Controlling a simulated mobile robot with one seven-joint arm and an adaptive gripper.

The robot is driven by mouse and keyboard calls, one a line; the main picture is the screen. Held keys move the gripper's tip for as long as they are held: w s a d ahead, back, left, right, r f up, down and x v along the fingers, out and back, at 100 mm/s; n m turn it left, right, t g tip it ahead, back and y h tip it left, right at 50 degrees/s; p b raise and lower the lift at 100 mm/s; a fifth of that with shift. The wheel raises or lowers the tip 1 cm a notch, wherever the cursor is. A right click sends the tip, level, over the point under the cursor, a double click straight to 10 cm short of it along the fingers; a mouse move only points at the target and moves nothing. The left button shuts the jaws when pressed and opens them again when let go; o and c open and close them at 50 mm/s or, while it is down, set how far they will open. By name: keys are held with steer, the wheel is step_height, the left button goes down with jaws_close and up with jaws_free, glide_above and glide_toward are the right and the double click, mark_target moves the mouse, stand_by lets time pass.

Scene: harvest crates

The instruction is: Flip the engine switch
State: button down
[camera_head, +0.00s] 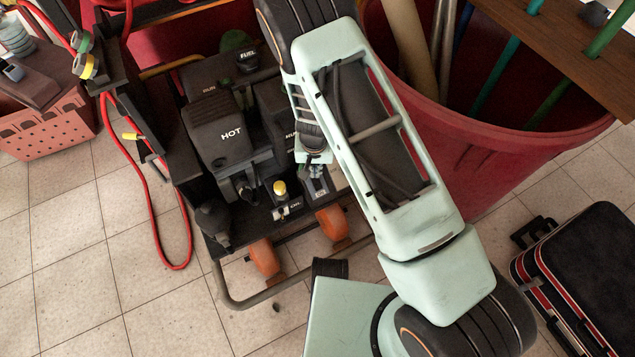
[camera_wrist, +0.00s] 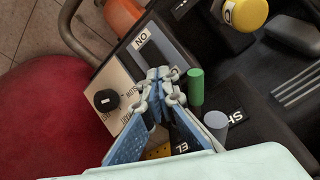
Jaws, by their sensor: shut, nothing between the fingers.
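The engine (camera_head: 230,130) is a dark machine with a "HOT" label in the head view. In the wrist view a light metal panel (camera_wrist: 122,82) carries a round black knob (camera_wrist: 105,100) and an "ON" label (camera_wrist: 142,39). I cannot tell whether the tips touch anything. The switch lever itself is not clear; the fingers may hide it. In the head view my gripper (camera_head: 316,172) is small beside the engine.
A yellow cap (camera_head: 280,188) stands by the "OIL" label; it also shows in the wrist view (camera_wrist: 246,13). A red bin (camera_head: 480,165) stands close to the right of my arm. A red hose (camera_head: 150,210) hangs left. A black case (camera_head: 580,270) stands at lower right.

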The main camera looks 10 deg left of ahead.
mark_target(315, 179)
steer(key=shift+f+b, duration=0.85)
steer(key=shift+f, duration=0.25)
stand_by(0.5)
steer(key=shift+r, duration=0.1)
steer(key=shift+r+p, duration=2.75)
steer(key=shift+r, duration=0.75)
steer(key=shift+w, duration=0.1)
